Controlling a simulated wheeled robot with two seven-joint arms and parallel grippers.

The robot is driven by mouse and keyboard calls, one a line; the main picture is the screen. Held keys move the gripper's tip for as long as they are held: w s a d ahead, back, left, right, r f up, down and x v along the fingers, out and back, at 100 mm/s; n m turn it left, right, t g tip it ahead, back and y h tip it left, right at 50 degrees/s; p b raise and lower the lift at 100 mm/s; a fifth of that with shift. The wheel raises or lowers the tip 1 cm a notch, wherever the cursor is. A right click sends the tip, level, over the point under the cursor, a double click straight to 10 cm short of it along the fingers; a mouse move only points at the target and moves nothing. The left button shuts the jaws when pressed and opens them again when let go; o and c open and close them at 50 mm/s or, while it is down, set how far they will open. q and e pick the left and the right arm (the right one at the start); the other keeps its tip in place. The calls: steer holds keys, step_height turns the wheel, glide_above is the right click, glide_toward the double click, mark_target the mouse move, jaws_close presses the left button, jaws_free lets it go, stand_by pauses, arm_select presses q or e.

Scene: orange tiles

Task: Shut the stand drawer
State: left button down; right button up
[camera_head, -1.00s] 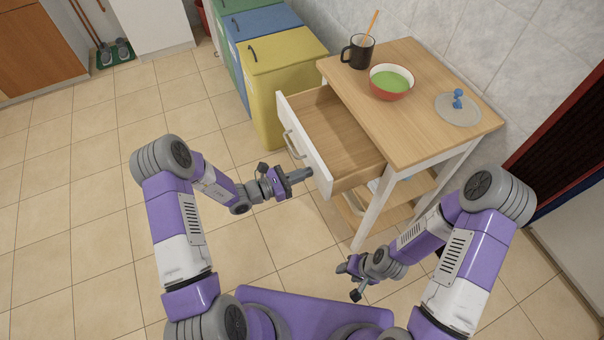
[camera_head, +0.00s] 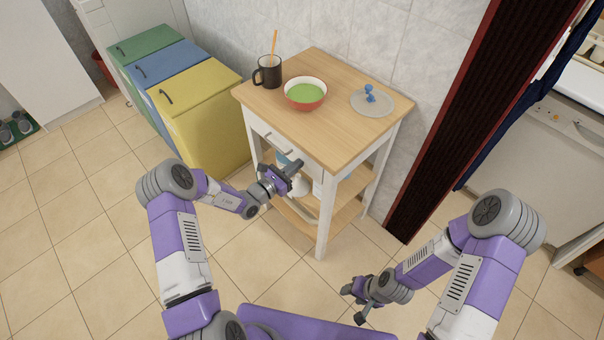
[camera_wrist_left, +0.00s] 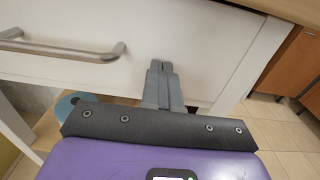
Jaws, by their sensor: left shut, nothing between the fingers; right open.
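The wooden-topped stand (camera_head: 330,125) has a white drawer front (camera_head: 301,160) with a metal bar handle (camera_head: 279,144). The drawer looks flush with the stand's frame. In the left wrist view the drawer front (camera_wrist_left: 215,50) and its handle (camera_wrist_left: 70,50) lie straight ahead. My left gripper (camera_head: 296,168) is shut and empty, its fingertips (camera_wrist_left: 161,68) at the drawer front to the right of the handle. I cannot tell whether they touch it. My right gripper (camera_head: 352,300) is open and empty, low over the floor and away from the stand.
A black mug (camera_head: 267,77), a red bowl with green contents (camera_head: 305,103) and a grey plate with a blue object (camera_head: 371,103) stand on top. Yellow, blue and green bins (camera_head: 205,120) stand left. The front floor is clear.

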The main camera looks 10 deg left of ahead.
arm_select(q)
steer(key=shift+w+d+r, duration=0.1)
steer(key=shift+w+d, duration=0.1)
steer(key=shift+w, duration=0.15)
steer(key=shift+d+r, duration=0.15)
steer(key=p+v, duration=0.3)
steer(key=v, duration=1.1)
steer(key=shift+a+f, duration=0.25)
steer(key=shift+s, duration=0.2)
